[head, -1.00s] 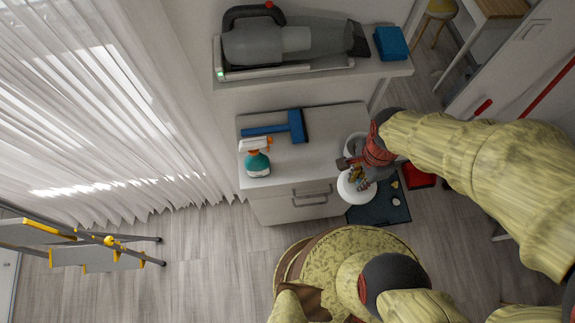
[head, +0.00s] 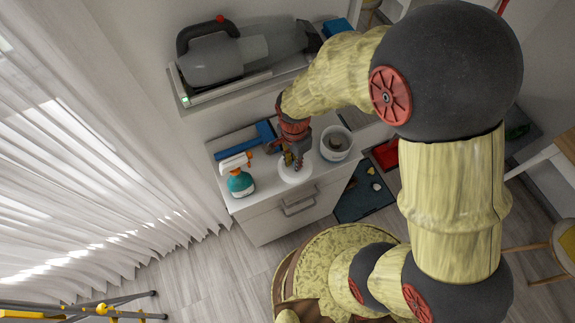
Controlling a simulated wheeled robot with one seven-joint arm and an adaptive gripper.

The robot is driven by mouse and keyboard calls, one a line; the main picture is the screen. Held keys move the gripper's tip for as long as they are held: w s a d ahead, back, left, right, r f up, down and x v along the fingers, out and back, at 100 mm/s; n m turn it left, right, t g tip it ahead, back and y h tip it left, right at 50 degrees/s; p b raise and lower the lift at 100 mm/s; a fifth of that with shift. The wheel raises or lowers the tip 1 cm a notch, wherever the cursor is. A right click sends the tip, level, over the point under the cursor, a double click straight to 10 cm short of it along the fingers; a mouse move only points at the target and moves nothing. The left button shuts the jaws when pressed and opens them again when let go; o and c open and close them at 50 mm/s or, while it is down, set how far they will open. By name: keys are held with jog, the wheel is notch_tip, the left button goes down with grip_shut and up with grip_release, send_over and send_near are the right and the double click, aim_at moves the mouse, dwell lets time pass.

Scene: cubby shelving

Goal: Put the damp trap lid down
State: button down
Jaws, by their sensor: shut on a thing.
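The damp trap lid is a white round disc (head: 296,171) in the head view. It is over the front part of the white cabinet top, right of the spray bottle. My gripper (head: 295,162) is shut on the lid from above, and its fingers hide part of it. I cannot tell whether the lid touches the cabinet top. The open white round tub (head: 336,143), with grey contents, stands on the cabinet top to the right of the lid.
A teal spray bottle (head: 240,183) stands left of the lid. A blue squeegee (head: 243,139) lies behind. A handheld vacuum (head: 235,55) sits on the shelf above. A dark mat (head: 362,195) and red dustpan (head: 386,154) are on the floor to the right.

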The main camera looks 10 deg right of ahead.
jog(key=f, duration=0.1)
jog(key=w+a+f, duration=0.1)
jog(key=w+f, duration=0.1)
jog(key=shift+w+a+f+b, duration=0.15)
jog(key=shift+a+f+b, duration=0.15)
jog(key=shift+a, duration=0.1)
jog(key=shift+f+b, duration=0.35)
jog(key=shift+f, duration=1)
jog(key=shift+f, duration=0.2)
jog(key=c, duration=1.8)
grip_release()
jog(key=shift+r, duration=0.1)
jog(key=r+p, duration=0.1)
jog(key=r, duration=0.5)
jog(key=r+p, duration=0.1)
jog(key=r, duration=0.5)
jog(key=shift+w+a+r, duration=0.1)
jog(key=shift+w+r, duration=0.05)
jog(key=shift+w, duration=0.05)
